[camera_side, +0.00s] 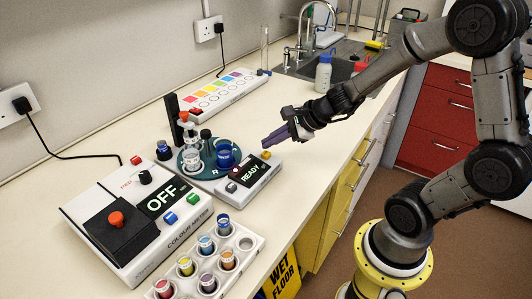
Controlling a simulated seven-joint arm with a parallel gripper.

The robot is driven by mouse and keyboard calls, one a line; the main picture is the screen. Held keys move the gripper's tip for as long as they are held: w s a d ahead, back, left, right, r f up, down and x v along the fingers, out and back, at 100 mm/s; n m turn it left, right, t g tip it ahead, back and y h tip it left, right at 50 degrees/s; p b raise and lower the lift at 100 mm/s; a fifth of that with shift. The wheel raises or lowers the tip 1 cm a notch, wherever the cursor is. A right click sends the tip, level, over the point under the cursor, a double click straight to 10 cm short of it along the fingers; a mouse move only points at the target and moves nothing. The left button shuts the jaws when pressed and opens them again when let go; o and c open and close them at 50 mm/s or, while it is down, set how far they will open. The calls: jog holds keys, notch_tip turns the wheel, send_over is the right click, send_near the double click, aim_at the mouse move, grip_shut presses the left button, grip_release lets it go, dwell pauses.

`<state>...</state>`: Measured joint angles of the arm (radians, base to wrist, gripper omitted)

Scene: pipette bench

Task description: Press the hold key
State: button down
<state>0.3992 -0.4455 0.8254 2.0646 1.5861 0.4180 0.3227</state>
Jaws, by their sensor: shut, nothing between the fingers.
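A light grey device with a lit READY display (251,173) stands mid-bench. My gripper (267,142), with purple fingers, is shut and empty. It hangs above the yellow key end of this device, apparently clear of it.
The device carries a dark round plate (190,170) with glass vessels and a dark post (172,118). A colour meter (150,255) showing OFF is at front left, beside a white rack (248,257) of coloured vials. Bottles (323,75) stand near the sink.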

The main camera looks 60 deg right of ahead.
jog(key=shift+f, duration=0.3)
jog(key=shift+f, duration=0.15)
jog(key=shift+f, duration=0.45)
dwell(1.0)
jog(key=shift+r, duration=0.85)
jog(key=shift+r, duration=2.5)
jog(key=shift+a, duration=0.1)
